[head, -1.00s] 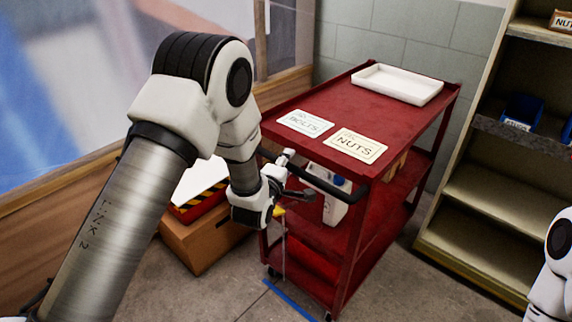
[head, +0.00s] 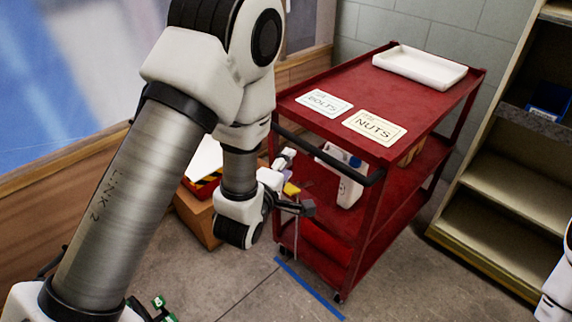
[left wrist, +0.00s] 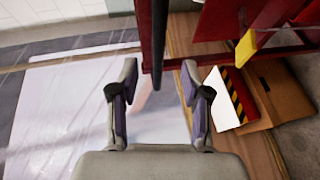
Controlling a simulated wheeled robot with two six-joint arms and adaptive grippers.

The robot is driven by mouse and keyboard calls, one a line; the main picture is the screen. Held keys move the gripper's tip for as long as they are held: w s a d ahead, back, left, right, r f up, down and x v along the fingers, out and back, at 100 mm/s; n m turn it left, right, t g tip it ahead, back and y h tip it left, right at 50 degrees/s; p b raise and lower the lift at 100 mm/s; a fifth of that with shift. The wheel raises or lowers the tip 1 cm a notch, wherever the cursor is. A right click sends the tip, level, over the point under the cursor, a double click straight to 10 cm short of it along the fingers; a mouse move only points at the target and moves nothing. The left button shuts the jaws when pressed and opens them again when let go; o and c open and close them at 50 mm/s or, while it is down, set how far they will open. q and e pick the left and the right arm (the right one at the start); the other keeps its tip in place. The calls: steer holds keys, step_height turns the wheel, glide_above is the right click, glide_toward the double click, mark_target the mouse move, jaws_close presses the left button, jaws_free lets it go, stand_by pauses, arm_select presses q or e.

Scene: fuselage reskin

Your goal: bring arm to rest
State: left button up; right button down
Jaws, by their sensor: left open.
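My left arm reaches in from the left in the head view, bent at the elbow. Its gripper (head: 303,207) hangs low beside the near-left corner of the red cart (head: 368,220), below the cart's top. In the left wrist view the same gripper (left wrist: 158,85) has its two fingers apart, with nothing held between them. A dark bar and a red post of the cart show just beyond the fingertips; contact cannot be told. My right arm (head: 558,285) shows only at the right edge, and its gripper is out of view.
The cart carries a white tray (head: 420,66), a BOLTS label (head: 323,103) and a NUTS label (head: 375,127). A cardboard box (head: 200,217) stands left of the cart. A metal shelf (head: 490,210) stands at right. Blue tape (head: 308,288) marks the floor.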

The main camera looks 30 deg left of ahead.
arm_select(q)
steer(key=s+f+m+g+p, duration=0.4)
steer(key=s+f+m+g, duration=0.4)
steer(key=s, duration=0.6)
steer(key=s+f+m+g+p, duration=0.5)
steer(key=s+f+m+g, duration=0.2)
steer(key=s+f, duration=0.5)
steer(key=s+m, duration=0.2)
steer(key=s, duration=0.1)
steer(key=shift+s+a+f+g+h+p, duration=0.2)
steer(key=shift+a+g+h+p, duration=0.1)
steer(key=shift+a+g+h, duration=0.1)
steer(key=shift+w, duration=0.1)
